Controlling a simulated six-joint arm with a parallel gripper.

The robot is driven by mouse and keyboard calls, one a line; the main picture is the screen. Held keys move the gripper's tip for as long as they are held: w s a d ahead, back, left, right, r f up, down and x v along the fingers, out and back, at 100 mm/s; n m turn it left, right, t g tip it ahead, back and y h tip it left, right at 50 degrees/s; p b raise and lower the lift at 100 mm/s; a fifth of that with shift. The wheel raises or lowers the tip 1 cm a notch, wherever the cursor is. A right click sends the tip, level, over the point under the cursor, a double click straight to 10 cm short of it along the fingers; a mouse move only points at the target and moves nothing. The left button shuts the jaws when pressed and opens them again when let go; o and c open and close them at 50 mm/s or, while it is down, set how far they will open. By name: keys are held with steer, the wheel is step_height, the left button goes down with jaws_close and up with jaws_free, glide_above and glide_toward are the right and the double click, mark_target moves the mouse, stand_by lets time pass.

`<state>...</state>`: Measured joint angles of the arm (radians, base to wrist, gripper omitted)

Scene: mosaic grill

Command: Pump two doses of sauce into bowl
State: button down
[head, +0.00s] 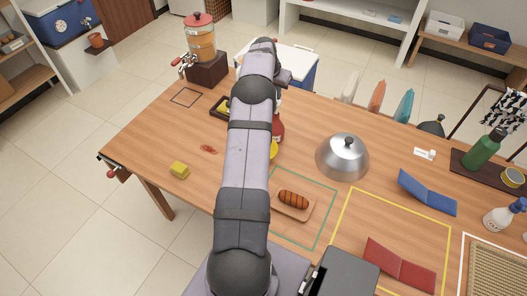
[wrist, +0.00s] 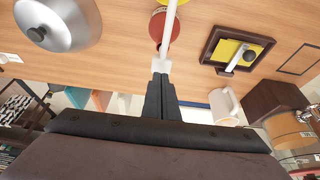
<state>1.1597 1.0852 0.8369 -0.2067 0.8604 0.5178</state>
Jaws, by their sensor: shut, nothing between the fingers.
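A red container (head: 278,130), likely the sauce bottle, stands mostly hidden behind my arm in the head view. In the wrist view its red round body (wrist: 174,28) lies under a long white pump part (wrist: 168,35). My gripper (wrist: 160,80) is shut and empty, its fingertips at the white block (wrist: 161,66) at the end of that part. I cannot tell whether they touch. A yellow item (head: 273,149) sits just in front of the red container; its edge shows in the wrist view (wrist: 163,3). I cannot tell whether it is the bowl.
A metal dome (head: 342,157) stands right of the red container. A sausage on a small board (head: 277,206) lies nearer. A dark-framed tray (wrist: 207,46) and a white mug (wrist: 226,105) are close to my gripper. A drink dispenser (head: 200,42) stands at the back left. The left front table is mostly clear.

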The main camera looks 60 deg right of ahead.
steer(key=shift+f, duration=0.15)
steer(key=shift+f+b, duration=1.2)
steer(key=shift+f, duration=0.55)
steer(key=shift+r, duration=0.1)
steer(key=shift+r+p, duration=1.1)
steer(key=shift+r, duration=0.65)
steer(key=shift+f, duration=0.15)
